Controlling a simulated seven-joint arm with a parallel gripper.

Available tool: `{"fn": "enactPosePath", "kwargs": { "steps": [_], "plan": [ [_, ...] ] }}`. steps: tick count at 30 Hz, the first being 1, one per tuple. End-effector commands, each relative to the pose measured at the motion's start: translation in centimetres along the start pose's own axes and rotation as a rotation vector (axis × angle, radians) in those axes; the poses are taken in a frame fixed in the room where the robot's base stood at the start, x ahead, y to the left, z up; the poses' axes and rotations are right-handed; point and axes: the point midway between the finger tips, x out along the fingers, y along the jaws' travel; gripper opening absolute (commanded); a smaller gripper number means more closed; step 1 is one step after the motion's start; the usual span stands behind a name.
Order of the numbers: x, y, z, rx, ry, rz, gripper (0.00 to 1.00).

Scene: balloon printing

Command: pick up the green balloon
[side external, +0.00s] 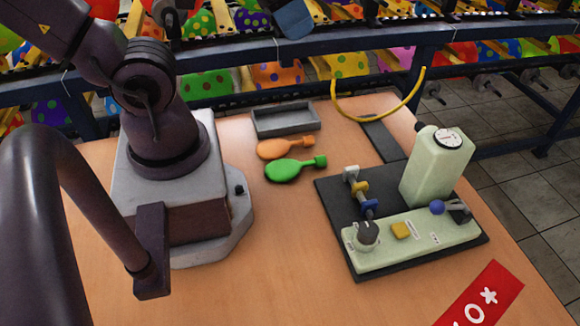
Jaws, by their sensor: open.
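The green balloon (294,168) lies flat and uninflated on the wooden table, with its rounded body to the left and its neck to the right. An orange balloon (284,147) lies just behind it, close alongside. Nothing covers the green balloon in this view. My arm rises from its base to the left of the balloons and leaves the picture at the top. I cannot make out my gripper's fingers anywhere in the frame, and nothing is touching either balloon.
A shallow grey tray (286,121) sits behind the balloons. A yellow hose (378,117) arches behind. The wooden table (270,265) in front of the balloons is clear.

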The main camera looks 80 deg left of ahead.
Motion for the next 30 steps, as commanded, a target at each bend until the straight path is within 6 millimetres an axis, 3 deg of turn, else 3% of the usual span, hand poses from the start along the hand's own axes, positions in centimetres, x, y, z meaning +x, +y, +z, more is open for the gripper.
{"fn": "enactPosePath", "kwargs": {
  "steps": [21, 26, 30],
  "plan": [
    [0.2, 0.3, 0.0, 0.013, -0.009, 0.007, 0.57],
    [2.8, 0.8, 0.6, 0.024, -0.142, 0.047, 0.57],
    [6.8, 1.4, 1.2, -0.105, -0.331, 0.104, 0.57]
  ]
}}
